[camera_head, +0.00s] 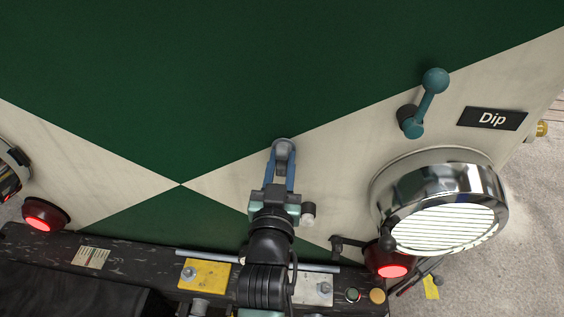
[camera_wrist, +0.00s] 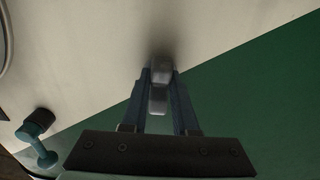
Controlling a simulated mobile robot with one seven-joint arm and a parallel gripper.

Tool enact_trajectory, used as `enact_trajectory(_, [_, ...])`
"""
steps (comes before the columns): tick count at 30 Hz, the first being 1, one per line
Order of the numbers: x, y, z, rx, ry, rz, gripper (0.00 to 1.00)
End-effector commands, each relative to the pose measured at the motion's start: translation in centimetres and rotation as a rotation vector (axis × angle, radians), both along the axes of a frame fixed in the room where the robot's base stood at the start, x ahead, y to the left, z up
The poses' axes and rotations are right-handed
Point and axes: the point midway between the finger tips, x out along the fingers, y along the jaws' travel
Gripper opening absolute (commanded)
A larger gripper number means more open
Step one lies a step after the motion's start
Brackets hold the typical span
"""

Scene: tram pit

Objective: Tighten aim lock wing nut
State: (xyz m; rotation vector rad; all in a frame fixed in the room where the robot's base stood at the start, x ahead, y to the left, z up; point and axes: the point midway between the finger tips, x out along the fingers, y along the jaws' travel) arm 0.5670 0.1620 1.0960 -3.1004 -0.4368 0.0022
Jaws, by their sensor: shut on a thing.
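My gripper (camera_head: 281,175) has its two blue fingers closed on a small grey rounded piece (camera_head: 283,148) on the green and cream panel. In the wrist view the fingers (camera_wrist: 158,92) flank this grey piece (camera_wrist: 158,101), which shows as two pale lobes, one beyond the other. I cannot tell for sure that it is the aim lock wing nut; its base is hidden. A large chrome headlamp (camera_head: 440,210) stands to the right of my gripper.
A teal ball-ended lever (camera_head: 423,104) and a "Dip" plate (camera_head: 492,118) are at upper right, with a brass fitting (camera_head: 541,128) beyond. Red lamps (camera_head: 45,214) (camera_head: 388,262) flank the dark beam (camera_head: 130,252) below. The upper green panel is clear.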

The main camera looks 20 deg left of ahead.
Motion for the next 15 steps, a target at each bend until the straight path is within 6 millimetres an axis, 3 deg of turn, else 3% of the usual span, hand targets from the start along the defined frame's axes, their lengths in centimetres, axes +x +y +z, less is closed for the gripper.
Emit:
enact_trajectory(11, [-0.02,0.03,-0.04,0.008,0.003,0.001,0.00])
enact_trajectory(12, [-0.02,0.02,-0.04,0.007,0.003,0.001,0.35])
enact_trajectory(15, [-0.02,0.02,-0.04,0.006,0.003,0.001,0.53])
